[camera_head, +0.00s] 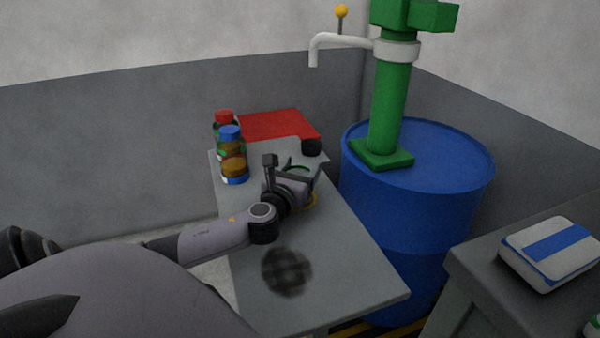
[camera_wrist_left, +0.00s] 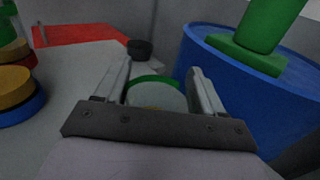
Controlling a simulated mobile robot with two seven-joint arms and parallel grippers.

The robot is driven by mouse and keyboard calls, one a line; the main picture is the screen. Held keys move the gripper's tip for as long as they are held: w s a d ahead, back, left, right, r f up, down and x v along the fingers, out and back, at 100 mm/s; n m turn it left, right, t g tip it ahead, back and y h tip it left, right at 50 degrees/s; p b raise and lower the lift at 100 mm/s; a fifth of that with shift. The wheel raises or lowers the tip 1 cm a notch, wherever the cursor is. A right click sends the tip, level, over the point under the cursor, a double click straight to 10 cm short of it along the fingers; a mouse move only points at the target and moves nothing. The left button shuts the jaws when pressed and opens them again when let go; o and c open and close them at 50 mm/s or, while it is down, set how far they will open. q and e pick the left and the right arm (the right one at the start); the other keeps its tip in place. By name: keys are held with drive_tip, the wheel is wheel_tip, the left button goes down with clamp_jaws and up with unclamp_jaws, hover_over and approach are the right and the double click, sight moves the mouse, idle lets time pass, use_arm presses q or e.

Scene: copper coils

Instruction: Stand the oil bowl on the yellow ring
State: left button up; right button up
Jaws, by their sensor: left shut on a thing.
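The oil bowl (camera_wrist_left: 157,92), pale and clear with a green rim, sits between the two fingers of my left gripper (camera_wrist_left: 163,82) in the left wrist view. In the head view the left gripper (camera_head: 300,172) is shut on the bowl, and only part of the green rim (camera_head: 298,168) shows. The yellow ring (camera_head: 311,202) peeks out beside the gripper on the grey table, mostly hidden by it. I cannot tell whether the bowl touches the ring or the table. My right gripper is not in view.
Jars with red and blue lids (camera_head: 230,140) stand at the table's left edge. A red mat (camera_head: 278,125) and a small black pot (camera_head: 311,147) are at the back. A blue drum (camera_head: 415,215) with a green pump stands close right.

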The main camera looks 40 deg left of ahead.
use_arm(q)
drive_tip(key=shift+f, duration=0.15)
drive_tip(key=o, duration=1.4)
